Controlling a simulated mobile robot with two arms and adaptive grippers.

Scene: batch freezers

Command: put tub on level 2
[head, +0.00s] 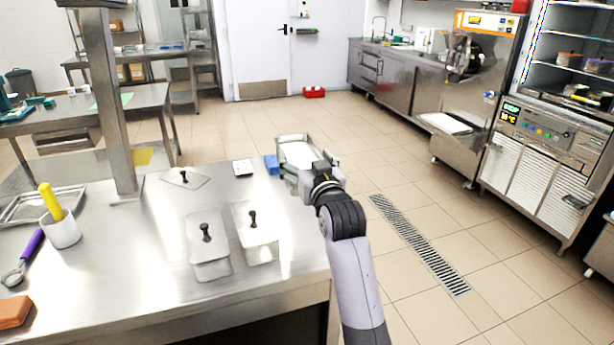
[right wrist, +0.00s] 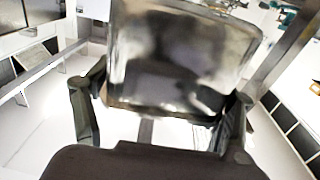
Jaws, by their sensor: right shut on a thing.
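An open rectangular metal tub (head: 297,152) is at the far right corner of the steel table, pale inside. My right gripper (head: 318,174) is at its near end. In the right wrist view the tub's shiny metal wall (right wrist: 180,50) fills the space between the two fingers of my right gripper (right wrist: 162,108), which is shut on it. I cannot tell whether the tub touches the table. A tall cabinet with open shelves (head: 570,72) stands at the right, away from the tub; its upper part is cut off. My left gripper is out of view.
Two lidded metal tubs (head: 209,262) and a loose lid (head: 195,182) are on the steel table (head: 130,290). A blue item (head: 271,164) is beside the held tub. A post rises at the left. The tiled floor (head: 425,205) towards the cabinet is clear, with a drain grate (head: 420,243).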

